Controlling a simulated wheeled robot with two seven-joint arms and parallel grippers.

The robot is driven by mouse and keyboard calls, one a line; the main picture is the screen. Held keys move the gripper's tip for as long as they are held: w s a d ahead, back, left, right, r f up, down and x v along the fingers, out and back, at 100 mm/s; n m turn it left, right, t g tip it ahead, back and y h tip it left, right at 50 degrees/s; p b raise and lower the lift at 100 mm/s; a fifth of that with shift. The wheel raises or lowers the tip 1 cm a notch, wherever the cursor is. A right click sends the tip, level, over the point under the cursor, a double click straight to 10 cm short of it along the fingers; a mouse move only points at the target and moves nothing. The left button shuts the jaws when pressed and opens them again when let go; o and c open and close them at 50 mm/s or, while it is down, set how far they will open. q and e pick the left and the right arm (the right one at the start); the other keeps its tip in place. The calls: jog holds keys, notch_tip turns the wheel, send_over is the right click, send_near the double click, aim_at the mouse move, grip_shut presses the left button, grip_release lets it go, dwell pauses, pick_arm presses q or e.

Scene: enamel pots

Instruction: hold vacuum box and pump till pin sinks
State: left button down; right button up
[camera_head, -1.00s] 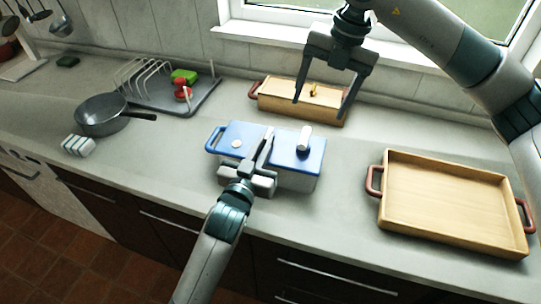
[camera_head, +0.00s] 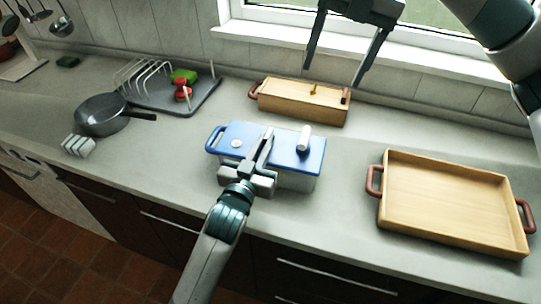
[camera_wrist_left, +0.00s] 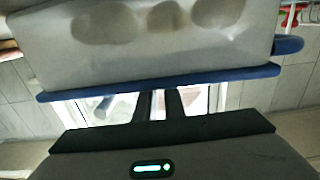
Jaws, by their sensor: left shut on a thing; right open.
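The vacuum box (camera_head: 295,178) has a pale, see-through body and a blue lid (camera_head: 255,133), and stands on the counter. A white upright cylinder (camera_head: 304,139), which looks like the pump, sits on the right part of the lid. A small round pale disc (camera_head: 236,143), perhaps the pin, is on the left part; its height cannot be told. My left gripper (camera_head: 266,147) is shut on the vacuum box from the front. In the left wrist view the box body (camera_wrist_left: 150,50) shows several rounded shapes inside. My right gripper (camera_head: 334,70) is open and empty above the back of the counter.
A wooden tray (camera_head: 445,200) lies at the right. A dish rack (camera_head: 150,80), a grey pan (camera_head: 100,115) and a small white rack (camera_head: 78,146) are at the left.

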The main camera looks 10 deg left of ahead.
pick_arm(q)
jog(key=c, duration=1.8)
grip_release()
jog(key=shift+o, duration=0.2)
jog(key=shift+s, duration=0.1)
jog(key=v, duration=1.1)
jog(key=shift+s, duration=0.4)
jog(key=shift+a, duration=0.15)
notch_tip(320, 180, up, 6)
jog(key=p, duration=0.6)
